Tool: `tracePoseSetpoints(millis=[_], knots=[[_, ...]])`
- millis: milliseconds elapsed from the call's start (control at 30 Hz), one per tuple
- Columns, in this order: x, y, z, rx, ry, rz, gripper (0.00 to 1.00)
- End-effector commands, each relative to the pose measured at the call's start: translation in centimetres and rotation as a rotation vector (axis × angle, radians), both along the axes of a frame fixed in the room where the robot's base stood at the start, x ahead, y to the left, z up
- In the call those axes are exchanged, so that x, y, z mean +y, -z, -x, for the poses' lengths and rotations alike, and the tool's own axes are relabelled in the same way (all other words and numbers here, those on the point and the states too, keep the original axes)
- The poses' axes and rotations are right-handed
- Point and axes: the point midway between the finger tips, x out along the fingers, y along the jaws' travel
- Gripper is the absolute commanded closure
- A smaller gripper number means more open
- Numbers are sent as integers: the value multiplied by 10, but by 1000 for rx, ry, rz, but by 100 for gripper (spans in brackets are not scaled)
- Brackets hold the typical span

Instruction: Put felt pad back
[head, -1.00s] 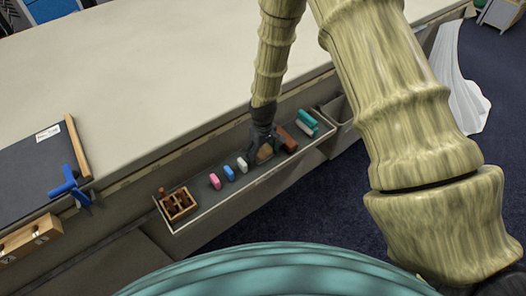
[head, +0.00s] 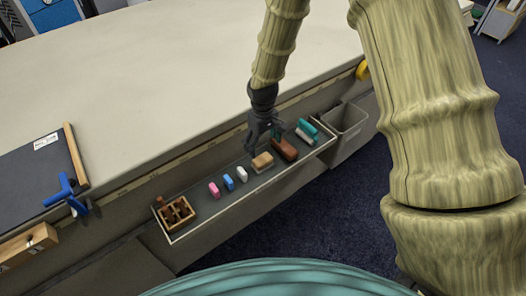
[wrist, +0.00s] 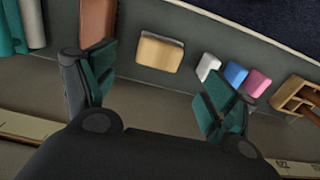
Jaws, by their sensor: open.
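A tan wooden-topped block with a pale lower layer, which looks like the felt pad (head: 262,162), lies flat in the long narrow tray (head: 212,214) on the table's side. It sits between a brown block (head: 286,149) and a small white block (head: 241,175). In the wrist view the felt pad (wrist: 159,53) lies clear, ahead of and between the two fingers. My gripper (head: 264,142) is open and empty, just above and behind the pad, apart from it. It also shows in the wrist view (wrist: 155,75).
Blue (head: 229,182) and pink (head: 214,190) blocks and a wooden rack (head: 175,212) stand left in the tray. Teal and white rolls (head: 307,127) lie at its right end. A grey bin (head: 346,122) hangs beyond. The tabletop (head: 190,70) is largely clear.

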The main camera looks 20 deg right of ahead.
Motion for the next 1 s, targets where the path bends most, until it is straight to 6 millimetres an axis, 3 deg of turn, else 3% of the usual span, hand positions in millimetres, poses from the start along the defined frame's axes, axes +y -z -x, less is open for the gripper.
tracePoseSetpoints(millis=[300, 1000], knots=[[0, -25, 0, -1, 0, 0, 15], [0, -27, 0, 0, 0, 0, 15]])
